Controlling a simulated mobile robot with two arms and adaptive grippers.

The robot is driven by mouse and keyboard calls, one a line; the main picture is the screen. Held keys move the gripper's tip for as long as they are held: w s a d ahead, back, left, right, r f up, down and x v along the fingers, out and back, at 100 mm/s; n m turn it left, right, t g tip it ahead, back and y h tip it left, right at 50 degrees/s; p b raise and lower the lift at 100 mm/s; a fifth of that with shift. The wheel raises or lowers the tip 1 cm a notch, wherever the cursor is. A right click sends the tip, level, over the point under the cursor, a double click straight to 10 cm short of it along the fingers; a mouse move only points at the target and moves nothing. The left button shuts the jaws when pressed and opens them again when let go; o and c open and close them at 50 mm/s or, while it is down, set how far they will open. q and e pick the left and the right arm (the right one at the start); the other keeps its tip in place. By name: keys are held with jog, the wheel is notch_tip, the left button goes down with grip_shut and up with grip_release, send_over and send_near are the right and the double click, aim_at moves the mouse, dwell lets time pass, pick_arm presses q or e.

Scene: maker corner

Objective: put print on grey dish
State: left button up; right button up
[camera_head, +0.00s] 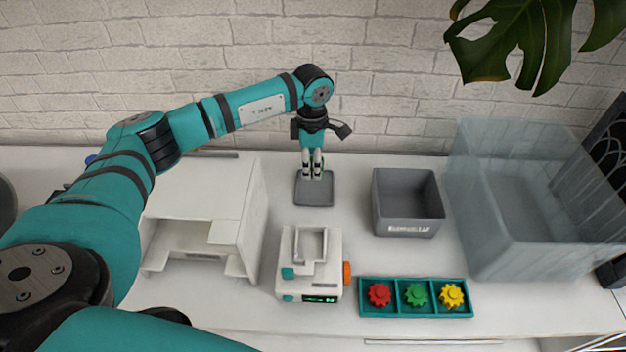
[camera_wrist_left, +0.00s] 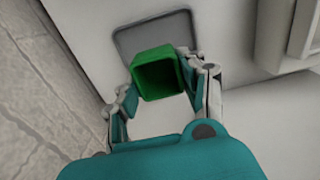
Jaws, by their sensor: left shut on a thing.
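The print is a green, hollow, box-shaped piece (camera_wrist_left: 160,75). My left gripper (camera_wrist_left: 158,88) is shut on it, with one finger on each side. In the head view my left gripper (camera_head: 312,172) points down over the grey dish (camera_head: 314,197), and the print is mostly hidden by the fingers there. The grey dish (camera_wrist_left: 128,38) is a flat square with rounded corners, behind the print in the wrist view. I cannot tell whether the print touches the dish. My right gripper is not in view.
A white machine (camera_head: 309,265) with an orange knob stands in front of the dish. A white open-fronted housing (camera_head: 250,215) is to the left. A grey bin (camera_head: 408,230), a clear box (camera_head: 520,255) and a teal tray (camera_head: 415,312) of gears are to the right.

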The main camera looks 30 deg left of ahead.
aim_at(312, 188)
pick_arm(q)
notch_tip(312, 188, down, 6)
jog(key=shift+r+p, duration=0.2)
jog(key=shift+p, duration=0.2)
jog(key=shift+f, duration=0.1)
jog(key=shift+f, duration=0.15)
jog(key=o, duration=0.8)
jog(key=shift+o, duration=0.2)
